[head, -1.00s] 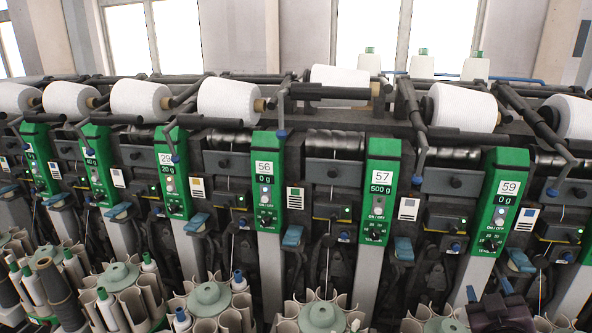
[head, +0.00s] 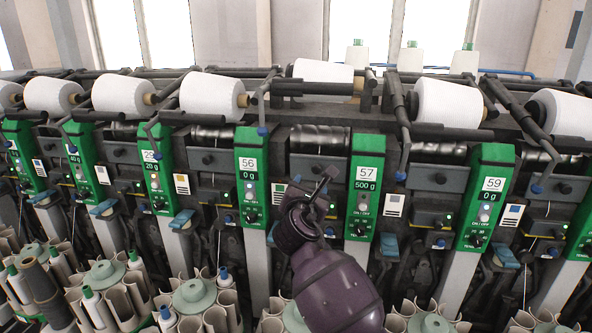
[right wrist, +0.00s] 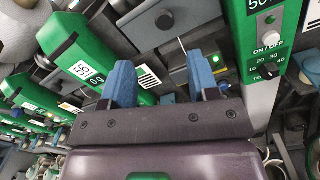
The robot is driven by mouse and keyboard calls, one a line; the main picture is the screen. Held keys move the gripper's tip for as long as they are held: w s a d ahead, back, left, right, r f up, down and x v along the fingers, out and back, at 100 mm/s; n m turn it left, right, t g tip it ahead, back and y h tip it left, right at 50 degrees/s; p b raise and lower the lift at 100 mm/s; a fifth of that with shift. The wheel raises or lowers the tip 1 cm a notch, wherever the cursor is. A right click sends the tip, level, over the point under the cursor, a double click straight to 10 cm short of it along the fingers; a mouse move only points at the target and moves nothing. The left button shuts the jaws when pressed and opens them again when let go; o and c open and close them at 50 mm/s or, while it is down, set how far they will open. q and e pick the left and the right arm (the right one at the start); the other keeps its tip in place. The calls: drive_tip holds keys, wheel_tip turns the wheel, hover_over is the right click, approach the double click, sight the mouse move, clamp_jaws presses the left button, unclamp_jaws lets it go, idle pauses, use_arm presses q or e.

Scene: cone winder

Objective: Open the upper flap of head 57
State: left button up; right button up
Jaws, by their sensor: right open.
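The green panel marked 57 (head: 365,200), reading 500 g, stands right of centre in the head view. Its lower part with the ON/OFF button and dial shows at the right of the right wrist view (right wrist: 262,50). Left of it, between panels 56 and 57, is a grey flap with a black knob (head: 303,166); the flap also shows at the top of the right wrist view (right wrist: 190,18). My right gripper (head: 322,187) is in front of and below this flap. Its blue fingers (right wrist: 162,80) are apart and empty, with the knob beyond them. My left gripper is out of view.
Green panels 56 (head: 249,180) and 59 (head: 487,200) stand either side. White yarn cones (head: 448,103) and black rods run above. Round bobbin holders (head: 195,297) crowd the space below. A blue lever (head: 183,219) juts out under panel 56's left neighbour section.

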sight(317, 171)
drive_tip(key=shift+n+h, duration=0.3)
drive_tip(key=shift+n, duration=0.5)
drive_tip(key=shift+x, duration=5.4)
drive_tip(key=shift+d+f, duration=0.15)
drive_tip(key=shift+d, duration=0.05)
drive_tip(key=shift+c, duration=0.5)
clamp_jaws()
